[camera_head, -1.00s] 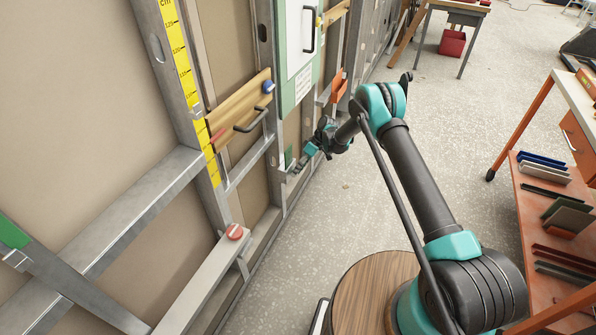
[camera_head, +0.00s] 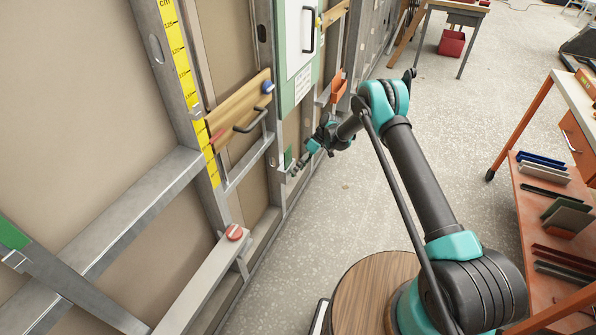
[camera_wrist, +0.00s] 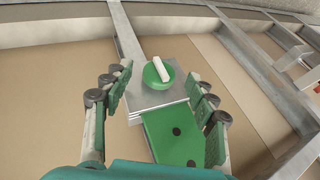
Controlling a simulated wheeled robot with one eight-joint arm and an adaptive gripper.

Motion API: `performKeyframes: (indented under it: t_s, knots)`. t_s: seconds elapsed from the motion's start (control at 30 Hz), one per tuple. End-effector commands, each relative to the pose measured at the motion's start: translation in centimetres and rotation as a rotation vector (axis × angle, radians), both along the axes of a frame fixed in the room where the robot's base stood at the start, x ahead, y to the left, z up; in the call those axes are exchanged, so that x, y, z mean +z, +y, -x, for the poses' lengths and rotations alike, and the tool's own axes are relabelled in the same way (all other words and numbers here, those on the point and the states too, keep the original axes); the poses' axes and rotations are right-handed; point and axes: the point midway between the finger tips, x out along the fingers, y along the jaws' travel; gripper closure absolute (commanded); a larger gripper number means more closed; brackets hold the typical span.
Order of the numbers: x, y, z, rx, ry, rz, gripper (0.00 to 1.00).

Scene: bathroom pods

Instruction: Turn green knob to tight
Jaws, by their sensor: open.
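The green knob (camera_wrist: 155,75) is a round disc with a white bar across it, in the upper middle of the wrist view. The bar runs at a slant. The knob sits on a grey metal plate (camera_wrist: 143,102), with a green plate (camera_wrist: 172,140) bearing dark holes just below. My gripper (camera_wrist: 160,82) is open, with one finger on each side of the knob and clear space between fingers and knob. In the head view my gripper (camera_head: 298,167) is low at the wall frame, beside a small green plate (camera_head: 288,155). The knob itself cannot be made out there.
A red knob (camera_head: 234,232) sits on a metal rail nearer me. A blue knob (camera_head: 268,87) and a black handle (camera_head: 250,122) are on a wooden board above. Metal studs line the wall at left. Open floor lies right, before an orange shelf cart (camera_head: 560,230).

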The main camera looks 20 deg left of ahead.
Motion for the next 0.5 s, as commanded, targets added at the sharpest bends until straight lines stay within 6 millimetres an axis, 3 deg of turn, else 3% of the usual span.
performKeyframes:
  t_s: [0.3,0.5]
  knots:
    - [5.4,-2.8,-2.5,-0.002,0.001,0.000,0.42]
    - [7.6,-3.9,-3.6,-0.002,0.001,0.001,0.42]
